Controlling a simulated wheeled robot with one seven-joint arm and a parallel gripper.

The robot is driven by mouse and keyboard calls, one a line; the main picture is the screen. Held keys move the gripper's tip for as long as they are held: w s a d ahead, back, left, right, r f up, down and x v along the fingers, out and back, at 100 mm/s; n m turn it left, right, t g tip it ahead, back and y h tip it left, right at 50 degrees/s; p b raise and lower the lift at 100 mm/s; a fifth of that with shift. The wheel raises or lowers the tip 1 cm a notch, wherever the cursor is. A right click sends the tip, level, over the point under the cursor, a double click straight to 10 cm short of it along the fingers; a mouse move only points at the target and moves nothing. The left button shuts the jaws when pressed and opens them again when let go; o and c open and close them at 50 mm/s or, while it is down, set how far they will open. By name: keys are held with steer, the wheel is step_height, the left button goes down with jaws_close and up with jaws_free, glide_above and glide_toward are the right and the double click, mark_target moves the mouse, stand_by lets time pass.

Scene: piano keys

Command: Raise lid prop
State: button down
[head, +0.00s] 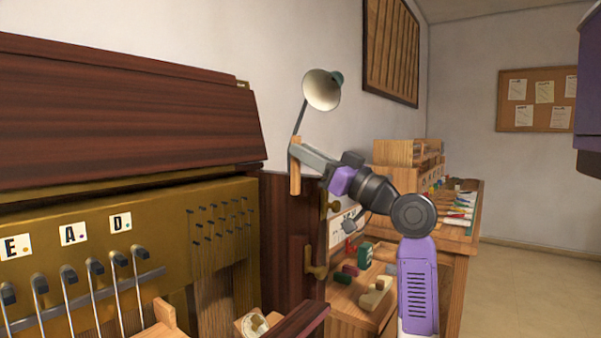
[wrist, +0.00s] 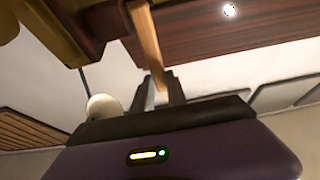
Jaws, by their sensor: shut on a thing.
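The lid prop, a short light-wood stick (head: 295,178), stands roughly upright just right of the piano's upper end in the head view. My gripper (head: 298,154) is shut on it near its top end. In the wrist view the prop (wrist: 146,36) runs from the top edge down to between my fingers (wrist: 160,92). The piano lid (head: 125,115) is a dark red-brown panel at the left. The lid also shows in the wrist view (wrist: 225,35).
A desk lamp (head: 322,90) is behind my gripper. The open piano shows a brass-coloured plate (head: 165,235), strings and several dark-tipped levers. A wooden bench (head: 455,240) with tools and blocks is at the right. Floor is clear at far right.

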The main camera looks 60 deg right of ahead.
steer(key=shift+s+f+t+b, duration=0.1)
steer(key=shift+s+t+b, duration=0.2)
steer(key=shift+t+b, duration=0.3)
steer(key=shift+s, duration=0.1)
steer(key=c, duration=1.3)
jaws_free()
steer(key=shift+b+v, duration=0.45)
steer(key=shift+v, duration=3.45)
